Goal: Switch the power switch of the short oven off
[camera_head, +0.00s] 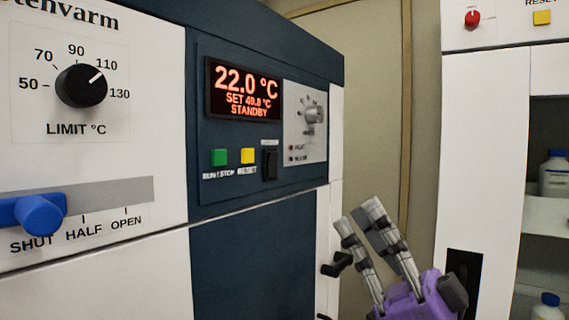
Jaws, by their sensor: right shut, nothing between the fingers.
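The oven (255,260) has a dark blue front panel and stands at the left and middle. Its display (243,91) reads 22.0 °C, SET 40.0 °C, STANDBY in red. Below the display are a green button (219,157), a yellow button (248,155) and a black rocker switch (269,164), which looks like the power switch. Its label is too small to read, and I cannot tell which way it is tipped. My right gripper (367,219) is shut and empty, to the right of and below the switch, apart from the panel. My left gripper is not in view.
A limit dial (81,85) and a blue lever (40,214) at SHUT are on the white panel at left. A small grey knob (315,114) sits right of the display. A white cabinet (481,150) with shelved bottles (555,175) stands at right. Space before the switch is clear.

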